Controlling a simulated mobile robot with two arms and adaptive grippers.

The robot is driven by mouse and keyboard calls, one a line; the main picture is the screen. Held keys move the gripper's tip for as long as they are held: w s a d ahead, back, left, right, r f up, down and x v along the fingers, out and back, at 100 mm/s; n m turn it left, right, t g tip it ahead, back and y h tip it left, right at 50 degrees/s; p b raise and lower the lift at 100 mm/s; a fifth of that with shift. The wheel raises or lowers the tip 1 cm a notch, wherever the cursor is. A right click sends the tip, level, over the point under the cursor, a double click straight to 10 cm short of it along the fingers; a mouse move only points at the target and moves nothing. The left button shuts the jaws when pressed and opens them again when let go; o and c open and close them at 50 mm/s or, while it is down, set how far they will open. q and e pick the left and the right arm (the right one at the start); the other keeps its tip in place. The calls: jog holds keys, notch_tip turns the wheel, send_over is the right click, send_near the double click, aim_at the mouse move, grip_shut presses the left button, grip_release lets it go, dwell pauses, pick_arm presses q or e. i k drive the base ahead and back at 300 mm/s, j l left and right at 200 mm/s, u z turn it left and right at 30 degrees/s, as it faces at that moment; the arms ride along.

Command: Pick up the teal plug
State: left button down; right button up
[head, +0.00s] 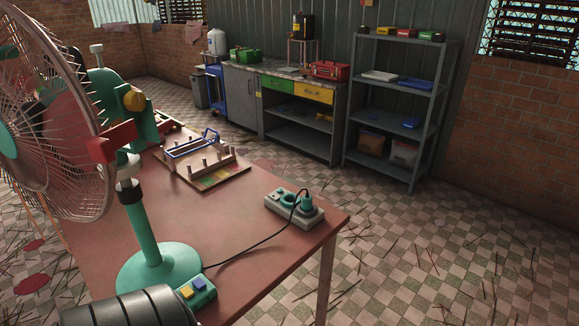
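The teal plug (307,203) sits at the right end of a pale power strip (315,217) on the reddish table (245,235). It looks seated in a socket. A black cord (258,243) arches up from the plug and runs over the table to the base of the teal fan (160,265). The other sockets of the strip are teal and look empty.
The fan's cage fills the left side, and a switch box (195,291) with yellow and blue buttons adjoins its base. A wooden rack with pegs (205,170) stands behind the strip. The table's right corner is close to the strip. Shelves (390,110) stand farther back.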

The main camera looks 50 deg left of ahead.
aim_at(306, 205)
jog(key=i+u, duration=0.25)
jog(key=i, duration=1.85)
jog(key=i+u, duration=0.3)
jog(key=i, duration=0.15)
jog(key=i+u, duration=0.35)
jog(key=i+l+u, duration=0.3)
jog(key=i, duration=0.25)
jog(key=i+l+u, duration=0.15)
jog(key=i+u, duration=0.2)
jog(key=i+j+u, duration=0.25)
jog(key=u, duration=0.15)
jog(key=i+j+u, duration=0.15)
jog(key=i+u, duration=0.9)
jog(key=u, duration=0.2)
jog(key=i+l+u, duration=0.2)
jog(key=i+u, duration=0.3)
jog(key=u, duration=0.4)
jog(key=i+u, duration=0.1)
jog(key=u, duration=0.4)
jog(key=l+u, duration=0.1)
jog(key=u, duration=0.4)
jog(key=i+l+u, duration=0.1)
jog(key=u, duration=0.35)
